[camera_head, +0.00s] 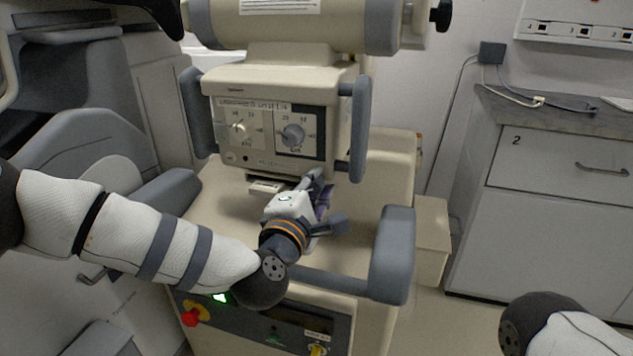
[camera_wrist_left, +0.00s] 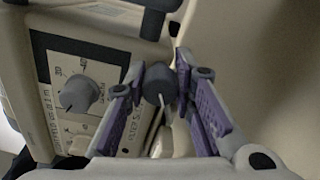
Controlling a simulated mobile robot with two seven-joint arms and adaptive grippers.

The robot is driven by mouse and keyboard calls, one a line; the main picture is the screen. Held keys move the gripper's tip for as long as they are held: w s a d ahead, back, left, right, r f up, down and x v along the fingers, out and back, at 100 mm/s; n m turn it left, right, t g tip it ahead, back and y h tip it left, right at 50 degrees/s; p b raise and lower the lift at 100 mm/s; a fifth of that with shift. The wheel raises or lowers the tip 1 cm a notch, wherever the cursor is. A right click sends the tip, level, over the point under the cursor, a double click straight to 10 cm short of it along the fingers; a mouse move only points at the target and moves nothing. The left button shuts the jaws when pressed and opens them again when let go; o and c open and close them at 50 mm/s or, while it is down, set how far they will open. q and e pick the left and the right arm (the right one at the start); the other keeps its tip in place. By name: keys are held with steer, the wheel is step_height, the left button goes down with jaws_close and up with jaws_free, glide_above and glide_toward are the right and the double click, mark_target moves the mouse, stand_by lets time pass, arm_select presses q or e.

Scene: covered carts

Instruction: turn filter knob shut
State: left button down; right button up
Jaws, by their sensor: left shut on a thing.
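My left gripper (camera_head: 318,188) reaches in under the cream machine head, at the lower right of its dial panel. In the left wrist view its two purple-padded fingers (camera_wrist_left: 172,98) are shut on a dark round knob (camera_wrist_left: 158,82), which sits between the fingertips. A pale thin stem or plate shows below the knob. In the head view the knob is hidden by the gripper. I cannot read a label on it. The panel (camera_head: 265,130) carries a pale dial (camera_head: 240,128) and a grey dial (camera_head: 293,136); the grey dial also shows in the left wrist view (camera_wrist_left: 79,94). My right gripper is out of view.
Grey handles (camera_head: 358,130) flank the machine head. A grey bumper (camera_head: 393,255) stands at the cart's front right. A red button (camera_head: 190,318) is on the lower front.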

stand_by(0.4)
arm_select(q)
steer(key=c, duration=1.3)
jaws_free()
steer(key=shift+c, duration=0.2)
steer(key=v, duration=1.2)
